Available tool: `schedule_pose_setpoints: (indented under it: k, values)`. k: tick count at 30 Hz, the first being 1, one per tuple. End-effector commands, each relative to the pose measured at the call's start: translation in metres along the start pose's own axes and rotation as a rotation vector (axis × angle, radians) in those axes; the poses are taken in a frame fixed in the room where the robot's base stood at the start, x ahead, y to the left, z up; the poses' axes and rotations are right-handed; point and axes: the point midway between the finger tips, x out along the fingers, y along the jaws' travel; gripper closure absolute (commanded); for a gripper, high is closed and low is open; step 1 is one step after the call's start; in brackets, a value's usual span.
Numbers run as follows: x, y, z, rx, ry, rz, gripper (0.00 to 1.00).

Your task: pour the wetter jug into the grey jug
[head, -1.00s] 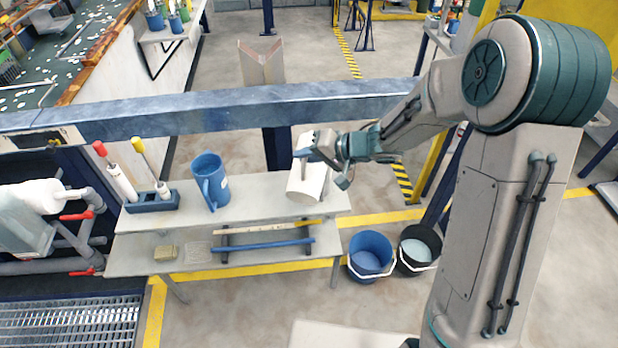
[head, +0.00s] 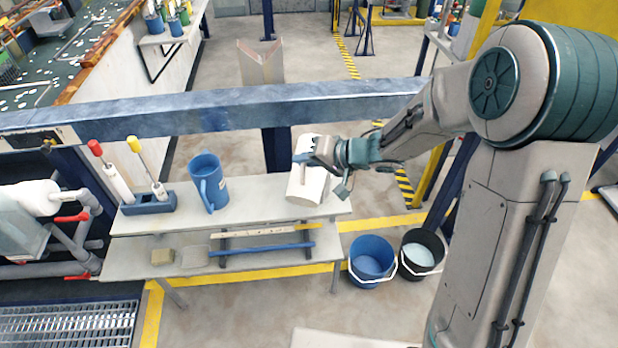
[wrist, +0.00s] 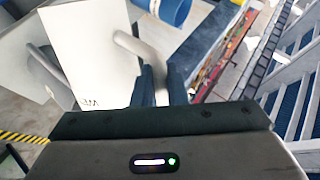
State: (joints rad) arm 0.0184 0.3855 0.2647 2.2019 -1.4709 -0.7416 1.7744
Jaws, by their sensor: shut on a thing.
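A pale grey-white jug (head: 307,186) is at the right end of the upper shelf. My gripper (head: 309,159) is shut on its handle from the right. I cannot tell whether its base touches the shelf. In the wrist view, the pale jug (wrist: 86,45) fills the left, with its handle between the dark fingers (wrist: 161,85). A blue jug (head: 208,184) stands upright on the same shelf to the left, apart from the pale one, its handle towards the front. A blue cylinder, likely that jug, shows at the top of the wrist view (wrist: 174,10). The inside of neither jug is clear.
A blue holder (head: 148,204) with red-topped and yellow-topped tools stands left of the blue jug. The lower shelf holds a blue bar (head: 262,248) and blocks. Two buckets (head: 372,262) stand on the floor to the right. A blue beam (head: 220,113) crosses behind the shelf.

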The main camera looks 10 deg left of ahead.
Motion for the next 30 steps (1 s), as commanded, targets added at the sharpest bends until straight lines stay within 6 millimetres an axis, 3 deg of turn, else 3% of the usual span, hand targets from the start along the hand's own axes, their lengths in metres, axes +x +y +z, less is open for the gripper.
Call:
schedule_pose_setpoints:
  k: [30]
  values:
    - [0.010, 0.014, 0.021, -0.121, 0.081, 0.000, 1.00]
